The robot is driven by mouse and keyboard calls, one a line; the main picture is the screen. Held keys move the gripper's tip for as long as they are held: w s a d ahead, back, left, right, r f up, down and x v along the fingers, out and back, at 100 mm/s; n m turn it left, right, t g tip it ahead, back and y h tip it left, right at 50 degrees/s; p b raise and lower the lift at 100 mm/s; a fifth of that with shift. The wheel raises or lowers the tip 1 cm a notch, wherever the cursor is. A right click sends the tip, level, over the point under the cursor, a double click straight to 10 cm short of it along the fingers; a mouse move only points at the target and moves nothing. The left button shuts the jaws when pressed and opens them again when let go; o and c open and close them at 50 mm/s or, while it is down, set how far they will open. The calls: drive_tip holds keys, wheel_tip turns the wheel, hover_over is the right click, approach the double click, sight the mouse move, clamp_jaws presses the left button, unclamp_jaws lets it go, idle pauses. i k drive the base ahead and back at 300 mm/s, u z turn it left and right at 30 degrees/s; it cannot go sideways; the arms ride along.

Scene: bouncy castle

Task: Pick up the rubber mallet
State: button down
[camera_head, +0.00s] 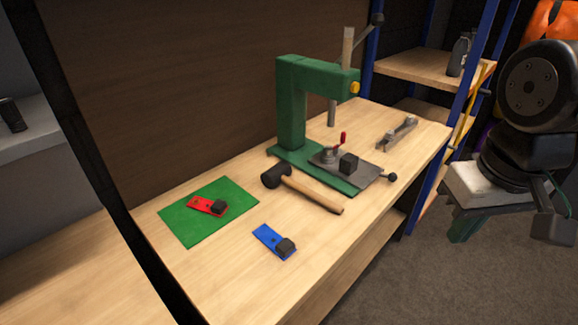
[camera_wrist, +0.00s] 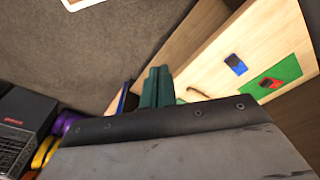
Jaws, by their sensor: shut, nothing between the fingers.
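The rubber mallet (camera_head: 312,192) lies on the wooden workbench, with its black head to the left and its light wooden handle pointing right toward the front edge. It lies just in front of the green press. In the wrist view a thin brown piece beside my fingers may be its handle, but I cannot tell. My gripper (camera_head: 462,228) is at the right, off the bench's right end and well apart from the mallet. Its green fingers (camera_wrist: 156,87) are together and empty.
A green press (camera_head: 292,110) with a dark vise stands on the bench (camera_head: 330,245). A red tool (camera_head: 204,206) lies on a green mat (camera_head: 180,225); a blue tool (camera_head: 268,238) lies nearer the front edge. A blue-posted shelf (camera_head: 430,68) stands behind the bench's right end.

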sight(281, 172)
drive_tip(key=k, duration=0.5)
drive_tip(key=z, duration=1.4)
drive_tip(key=i, duration=1.1)
drive_tip(key=u, duration=2.65)
drive_tip(key=i, duration=0.5)
drive_tip(key=u, duration=0.1)
